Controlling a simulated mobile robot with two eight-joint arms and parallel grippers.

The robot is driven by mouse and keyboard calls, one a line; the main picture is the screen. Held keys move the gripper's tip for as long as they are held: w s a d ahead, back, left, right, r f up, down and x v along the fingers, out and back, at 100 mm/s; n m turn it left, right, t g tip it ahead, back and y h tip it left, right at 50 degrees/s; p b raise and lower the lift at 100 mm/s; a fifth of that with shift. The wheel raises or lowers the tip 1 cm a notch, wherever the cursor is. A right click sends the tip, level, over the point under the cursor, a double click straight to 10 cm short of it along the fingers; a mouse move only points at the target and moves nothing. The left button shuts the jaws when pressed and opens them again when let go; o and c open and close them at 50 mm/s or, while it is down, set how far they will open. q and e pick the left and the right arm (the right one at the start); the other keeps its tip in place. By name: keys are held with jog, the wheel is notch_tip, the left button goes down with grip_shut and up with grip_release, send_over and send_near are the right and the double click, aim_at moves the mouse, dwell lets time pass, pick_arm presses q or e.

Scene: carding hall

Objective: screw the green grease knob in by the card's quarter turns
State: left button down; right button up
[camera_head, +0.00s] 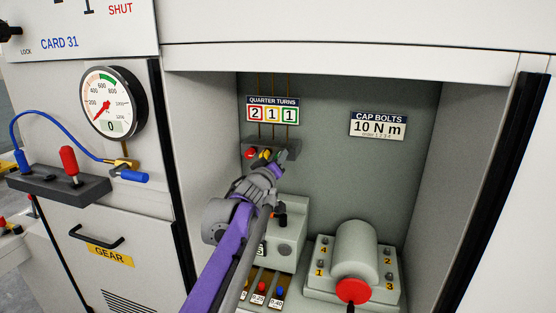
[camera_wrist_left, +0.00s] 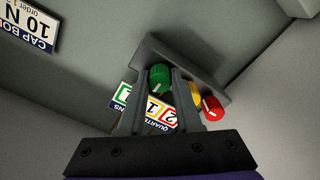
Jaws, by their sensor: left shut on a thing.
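The green grease knob (camera_wrist_left: 159,78) sits on a dark grey block (camera_wrist_left: 190,62) in the left wrist view, between the fingertips of my left gripper (camera_wrist_left: 164,78). The gripper is shut on it. In the head view my left gripper (camera_head: 281,157) reaches the block's right end and hides the green knob. The yellow knob (camera_wrist_left: 194,93) and red knob (camera_wrist_left: 212,108) stand beside it; the red one shows a white mark. The quarter turns card (camera_head: 272,110) above the block reads 2 in red, 1 in yellow, 1 in green. My right gripper is not in view.
The block sits inside a recess with side walls. Below are a grey box (camera_head: 288,240) and a cylinder housing (camera_head: 356,250) with a red end and numbered bolts. A "CAP BOLTS 10 N m" card (camera_head: 378,126) is on the back wall. A gauge (camera_head: 112,103) is outside left.

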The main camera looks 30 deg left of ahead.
pick_arm(q)
jog(key=shift+m, duration=0.3)
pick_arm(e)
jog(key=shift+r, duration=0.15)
pick_arm(q)
jog(key=shift+d+m+p, duration=0.1)
jog(key=shift+m+p, duration=2.75)
jog(key=shift+m, duration=5.75)
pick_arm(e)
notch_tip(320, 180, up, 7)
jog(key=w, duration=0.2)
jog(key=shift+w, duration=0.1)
pick_arm(q)
jog(key=c, duration=0.6)
grip_release()
